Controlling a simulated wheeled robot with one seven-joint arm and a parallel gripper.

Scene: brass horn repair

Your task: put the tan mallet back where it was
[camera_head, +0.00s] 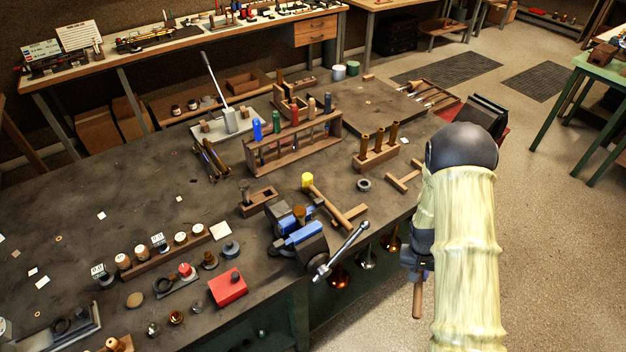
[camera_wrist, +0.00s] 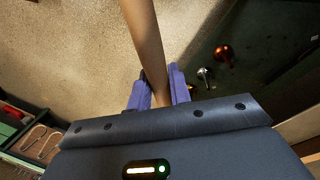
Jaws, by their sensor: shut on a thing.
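My gripper (camera_head: 421,268) is off the right front edge of the bench, over the floor, partly hidden by my arm. It is shut on a wooden handle (camera_head: 418,299), which hangs below it. In the wrist view the blue fingers (camera_wrist: 158,88) clasp this brown handle (camera_wrist: 147,40), which runs out of the top of the picture. No mallet head shows on it, so I cannot tell its colour. A yellow-headed mallet (camera_head: 308,182) lies on the bench, its handle reaching a wooden rest (camera_head: 349,215). Another wooden rest (camera_head: 404,178) near the right edge looks empty.
A vise (camera_head: 300,240) with a long steel handle stands at the front edge. A block with upright tools (camera_head: 376,155) and a dark ring (camera_head: 364,185) are near the empty-looking rest. Brass and silver horn parts (camera_head: 391,240) hang or stand below the bench edge. Floor to the right is open.

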